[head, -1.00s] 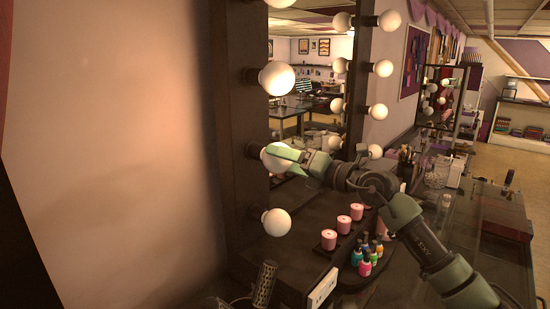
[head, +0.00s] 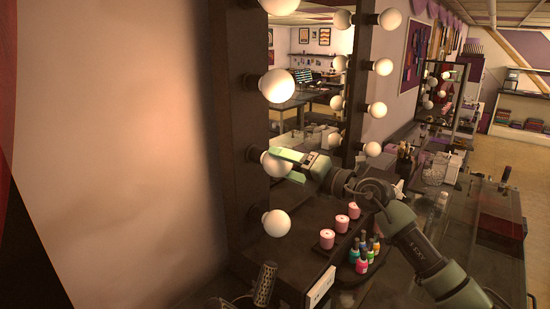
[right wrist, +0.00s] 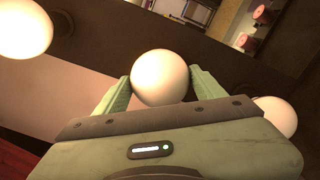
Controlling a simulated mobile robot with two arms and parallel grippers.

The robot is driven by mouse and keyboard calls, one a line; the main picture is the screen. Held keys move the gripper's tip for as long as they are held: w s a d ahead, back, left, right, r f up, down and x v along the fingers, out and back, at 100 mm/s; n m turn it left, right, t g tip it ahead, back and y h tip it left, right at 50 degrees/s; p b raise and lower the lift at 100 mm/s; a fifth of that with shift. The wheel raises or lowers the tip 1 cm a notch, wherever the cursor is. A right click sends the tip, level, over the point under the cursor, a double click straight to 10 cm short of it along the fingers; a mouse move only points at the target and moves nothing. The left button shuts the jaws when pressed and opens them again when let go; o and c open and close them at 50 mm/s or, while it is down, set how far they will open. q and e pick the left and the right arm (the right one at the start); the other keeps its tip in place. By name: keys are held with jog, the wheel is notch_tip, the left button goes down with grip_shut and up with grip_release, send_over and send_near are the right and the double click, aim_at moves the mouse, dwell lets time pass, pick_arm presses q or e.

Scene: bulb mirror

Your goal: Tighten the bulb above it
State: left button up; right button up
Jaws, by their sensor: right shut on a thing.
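The bulb mirror (head: 237,120) has a dark frame with round white bulbs down its left side. My right gripper (head: 283,163) is at the second bulb from the bottom (head: 270,166) in the head view. In the right wrist view, its two green fingers (right wrist: 160,82) are shut on this bulb (right wrist: 160,76), one on each side. The bulb's socket is hidden behind it in that view. A bulb above it (head: 276,86) and a bulb below it (head: 276,223) sit in their sockets. My left gripper is not in view.
Pink candles (head: 327,239) stand on the dark counter below, beside small coloured polish bottles (head: 361,262). A dark mesh cylinder (head: 265,283) is at the lower left. A glass-topped counter (head: 470,235) lies to the right.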

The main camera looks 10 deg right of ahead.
jog(key=shift+m+p, duration=1)
jog(key=shift+p, duration=0.3)
jog(key=m, duration=0.4)
jog(key=shift+f, duration=0.1)
jog(key=shift+m, duration=0.6)
jog(key=shift+m, duration=1.2)
jog(key=m, duration=0.2)
jog(key=shift+m, duration=0.3)
